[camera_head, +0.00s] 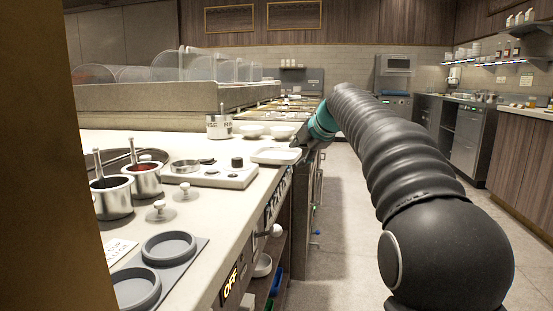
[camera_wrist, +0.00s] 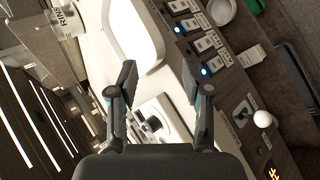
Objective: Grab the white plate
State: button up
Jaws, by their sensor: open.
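The white plate (camera_head: 276,156) is a shallow rectangular dish with rounded corners. It lies flat on the counter near its front edge in the head view. In the wrist view the plate (camera_wrist: 146,44) is at the top, just beyond my left fingertip, and its upper part is cut off by the frame. My gripper (camera_wrist: 157,78) is open, with nothing between its fingers. In the head view my gripper (camera_head: 306,142) is just right of the plate, at the counter edge; whether it touches the plate cannot be told.
Two small white bowls (camera_head: 267,131) and a labelled container (camera_head: 219,126) stand behind the plate. A panel with a black knob (camera_head: 237,162) lies in front of it. Lit switches (camera_wrist: 205,71) line the counter front. The aisle floor is clear.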

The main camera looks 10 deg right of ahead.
aim_at(293, 160)
jog(key=shift+x, duration=2.6)
jog(key=shift+w+d+r, duration=0.1)
jog(key=shift+d, duration=0.05)
grip_shut()
